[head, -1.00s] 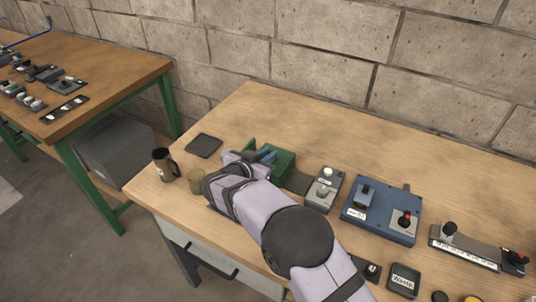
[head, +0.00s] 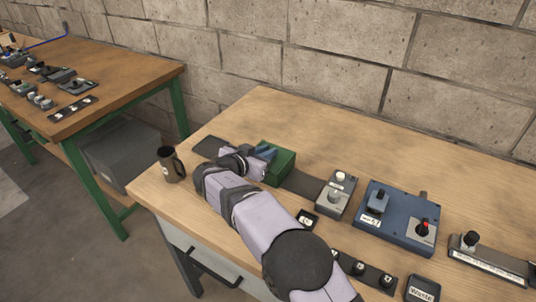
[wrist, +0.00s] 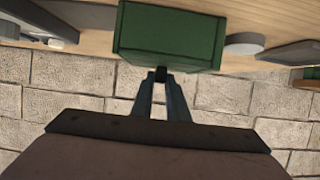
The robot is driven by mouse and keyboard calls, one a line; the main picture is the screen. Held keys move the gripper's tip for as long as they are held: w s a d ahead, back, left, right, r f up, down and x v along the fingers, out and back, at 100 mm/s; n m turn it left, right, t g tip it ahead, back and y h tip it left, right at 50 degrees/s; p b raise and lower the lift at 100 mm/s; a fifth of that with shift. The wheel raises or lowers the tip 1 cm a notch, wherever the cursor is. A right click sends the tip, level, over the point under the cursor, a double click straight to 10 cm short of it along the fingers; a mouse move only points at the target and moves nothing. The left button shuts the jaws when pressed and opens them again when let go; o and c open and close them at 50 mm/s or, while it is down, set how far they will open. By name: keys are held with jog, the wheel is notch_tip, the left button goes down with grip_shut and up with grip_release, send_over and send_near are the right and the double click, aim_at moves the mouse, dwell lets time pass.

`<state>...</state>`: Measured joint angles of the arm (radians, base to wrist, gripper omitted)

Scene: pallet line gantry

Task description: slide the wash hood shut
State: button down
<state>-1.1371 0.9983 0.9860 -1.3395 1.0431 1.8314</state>
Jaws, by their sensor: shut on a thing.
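The wash hood appears to be the green box (head: 281,161) on a dark flat rail (head: 301,183) on the workbench. It also fills the top middle of the wrist view (wrist: 170,30). My gripper (head: 268,152) is at the hood's side, partly hidden by my arm. In the wrist view my gripper (wrist: 161,76) has its fingers closed on a small dark knob on the hood's face. A dark flat plate (head: 209,146) lies just left of the hood, partly covered by my arm. The hood's underside is hidden.
A dark mug (head: 172,167) stands near the bench's left edge. Right of the rail are a grey switch box (head: 336,196), a blue control box (head: 396,218) and a lever unit (head: 487,261). A block wall (head: 340,60) runs behind. The bench's back strip is clear.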

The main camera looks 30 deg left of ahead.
jog(key=c, duration=1.7)
grip_release()
jog(key=shift+a, duration=0.3)
jog(key=shift+s+d, duration=0.1)
jog(key=b+v, duration=0.2)
jog(key=v, duration=0.5)
jog(key=shift+s+r, duration=0.1)
jog(key=shift+r, duration=0.1)
